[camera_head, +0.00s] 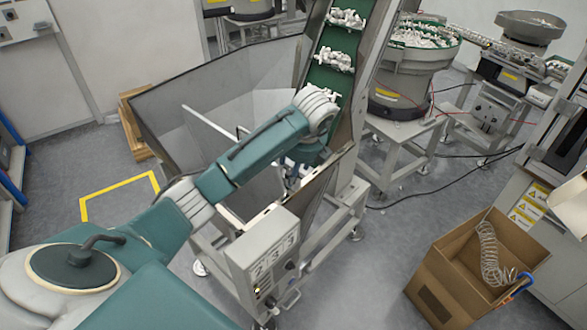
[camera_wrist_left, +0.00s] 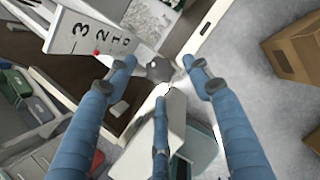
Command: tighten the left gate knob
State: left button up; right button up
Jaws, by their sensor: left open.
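The gate knob (camera_wrist_left: 159,68) is a small dark grey rounded piece in the left wrist view, beside a white scale plate (camera_wrist_left: 88,38) marked with numbers. My left gripper (camera_wrist_left: 161,76) has its blue fingers spread open around the line of sight to the knob, with no visible grip on it. How close the fingertips are to it is hard to tell. In the head view my left gripper (camera_head: 292,172) is at the hopper's edge beside the conveyor, partly hidden by my wrist. The knob cannot be made out there. My right gripper is not in view.
A metal hopper (camera_head: 170,95) and an inclined green conveyor (camera_head: 326,78) carrying white parts flank my arm. A control box (camera_head: 262,250) stands below the gripper. A cardboard box (camera_head: 450,275) with a wire coil is at the lower right. Open floor lies between.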

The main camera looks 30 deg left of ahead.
pick_arm(q)
jog(key=shift+w+a+f, duration=0.1)
jog(key=shift+a+f, duration=0.15)
jog(key=shift+f, duration=0.35)
jog(key=shift+w+f, duration=0.1)
jog(key=shift+f, duration=0.1)
jog(key=c, duration=1.1)
